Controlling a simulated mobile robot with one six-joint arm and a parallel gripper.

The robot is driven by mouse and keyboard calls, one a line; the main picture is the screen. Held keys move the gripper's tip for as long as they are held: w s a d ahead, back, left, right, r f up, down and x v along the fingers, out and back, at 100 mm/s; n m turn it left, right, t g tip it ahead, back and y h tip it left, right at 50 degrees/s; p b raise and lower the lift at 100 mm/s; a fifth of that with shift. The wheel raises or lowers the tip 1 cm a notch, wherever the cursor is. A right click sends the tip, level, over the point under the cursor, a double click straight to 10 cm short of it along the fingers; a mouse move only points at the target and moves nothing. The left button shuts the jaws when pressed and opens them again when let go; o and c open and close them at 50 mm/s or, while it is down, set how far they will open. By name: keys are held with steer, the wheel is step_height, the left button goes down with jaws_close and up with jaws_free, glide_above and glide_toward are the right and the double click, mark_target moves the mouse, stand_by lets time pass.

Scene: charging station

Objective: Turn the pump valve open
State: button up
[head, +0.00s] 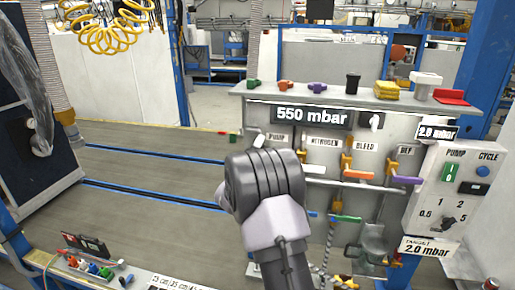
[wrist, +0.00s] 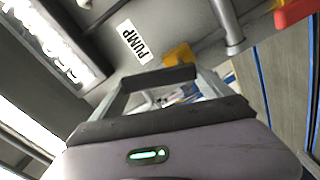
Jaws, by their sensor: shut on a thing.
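The pump valve sits on the grey panel under the PUMP label (head: 278,137), mostly hidden behind my wrist in the head view. In the wrist view a yellow valve part (wrist: 180,55) shows just beyond my fingers, beside the PUMP label (wrist: 135,42). My gripper (wrist: 155,80) is at this valve and shut on its handle; the grip itself is largely hidden. In the head view my gripper (head: 259,142) is mostly behind my dark wrist, at the panel's left side. The handle's exact angle cannot be told. The pressure display (head: 312,116) reads 550 mbar.
A green handle (head: 347,218) is lower. A control box (head: 455,185) stands far right. The floor (head: 130,150) at left is open.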

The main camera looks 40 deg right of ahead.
steer(key=shift+w+a+f+n+p, duration=0.1)
steer(key=shift+w+a+n+p, duration=0.15)
steer(key=shift+n+p, duration=0.6)
steer(key=shift+w+a+n+p, duration=0.15)
steer(key=shift+w+n+p, duration=0.2)
steer(key=shift+n, duration=0.8)
steer(key=shift+s, duration=0.1)
steer(key=o, duration=1.8)
steer(key=shift+o, duration=0.2)
steer(key=shift+a, duration=0.1)
steer(key=v, duration=1.7)
steer(key=shift+b, duration=0.35)
steer(key=shift+s+a, duration=0.1)
steer(key=shift+s, duration=0.05)
